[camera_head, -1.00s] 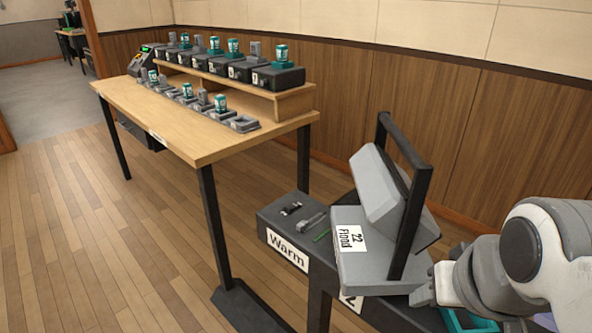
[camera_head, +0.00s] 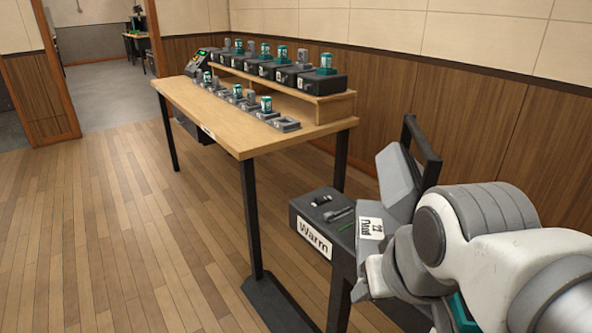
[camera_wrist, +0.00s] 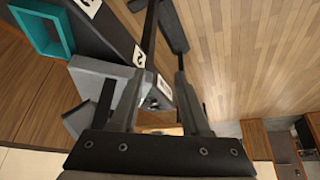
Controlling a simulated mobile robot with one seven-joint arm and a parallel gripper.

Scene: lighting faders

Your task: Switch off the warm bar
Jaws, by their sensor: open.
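The dark box with a white "Warm" label (camera_head: 314,238) stands low beside the wooden table. Small dark fittings (camera_head: 322,200) and a grey lever-like piece (camera_head: 340,214) lie on its top, with a green strip nearby. Their settings are too small to read. My arm reaches in from the right in the head view, and its end hides the box's right side. My gripper (camera_wrist: 160,78) shows in the wrist view with its two dark fingers apart and nothing clearly between them. It is above the dark bench, apart from the Warm label.
A wooden table (camera_head: 215,118) carries several dark units and teal-and-grey pieces. A teal frame (camera_wrist: 42,32) shows in the wrist view. Floor at left is clear.

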